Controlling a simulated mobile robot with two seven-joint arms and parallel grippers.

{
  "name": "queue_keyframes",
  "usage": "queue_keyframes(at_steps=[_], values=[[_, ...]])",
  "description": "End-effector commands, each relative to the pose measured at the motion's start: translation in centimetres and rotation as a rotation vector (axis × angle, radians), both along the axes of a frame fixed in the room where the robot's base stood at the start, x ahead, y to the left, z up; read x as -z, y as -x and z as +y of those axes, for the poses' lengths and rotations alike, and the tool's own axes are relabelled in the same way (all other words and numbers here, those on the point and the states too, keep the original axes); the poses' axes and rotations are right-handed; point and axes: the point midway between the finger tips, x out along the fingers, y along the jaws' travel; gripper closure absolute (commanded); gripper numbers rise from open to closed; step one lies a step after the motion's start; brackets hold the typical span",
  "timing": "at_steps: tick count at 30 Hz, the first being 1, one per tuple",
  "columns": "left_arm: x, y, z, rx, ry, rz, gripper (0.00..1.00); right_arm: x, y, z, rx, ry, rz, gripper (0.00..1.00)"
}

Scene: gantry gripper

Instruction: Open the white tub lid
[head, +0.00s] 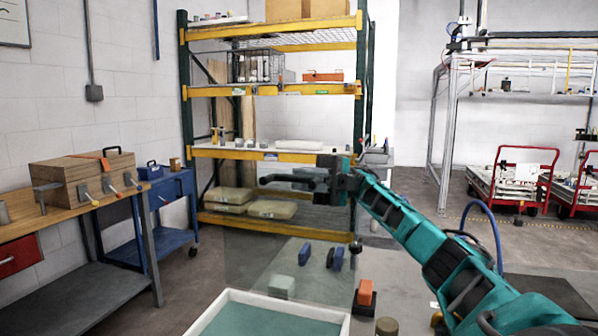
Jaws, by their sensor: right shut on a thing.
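The white tub (207,312) is at the bottom centre of the head view, cut off by the lower edge. Its white rim surrounds a teal inside, and the top looks uncovered. A faint see-through panel (245,258), apparently the lid, stands up behind the tub's far rim. Its upper outline is hard to make out. My right gripper (285,180) is above and beyond the tub, with its dark fingers pointing left. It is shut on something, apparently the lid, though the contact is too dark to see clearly. My left gripper is not in view.
An orange-topped dark block (365,293), blue-and-dark items (334,258) and a pale block (281,286) are near the tub. A yellow-and-green rack (270,90) stands behind my right gripper. A workbench (110,190) is at left and red carts (525,185) at right.

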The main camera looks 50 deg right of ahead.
Motion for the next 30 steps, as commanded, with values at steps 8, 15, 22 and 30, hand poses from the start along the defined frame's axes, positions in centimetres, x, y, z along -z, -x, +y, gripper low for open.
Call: queue_keyframes(at_steps=[8,15,22,30], values=[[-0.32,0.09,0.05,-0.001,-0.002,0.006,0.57,0.46,-0.42,-0.97,-0.001,-0.056,0.023,1.00],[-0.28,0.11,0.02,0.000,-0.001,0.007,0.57,0.56,-0.44,-1.06,-0.003,-0.060,0.025,1.00],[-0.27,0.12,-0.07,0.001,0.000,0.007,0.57,0.55,-0.43,-1.04,-0.002,-0.059,0.024,0.81],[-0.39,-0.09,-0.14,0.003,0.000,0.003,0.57,0.55,-0.43,-1.04,-0.001,-0.059,0.024,0.60]])
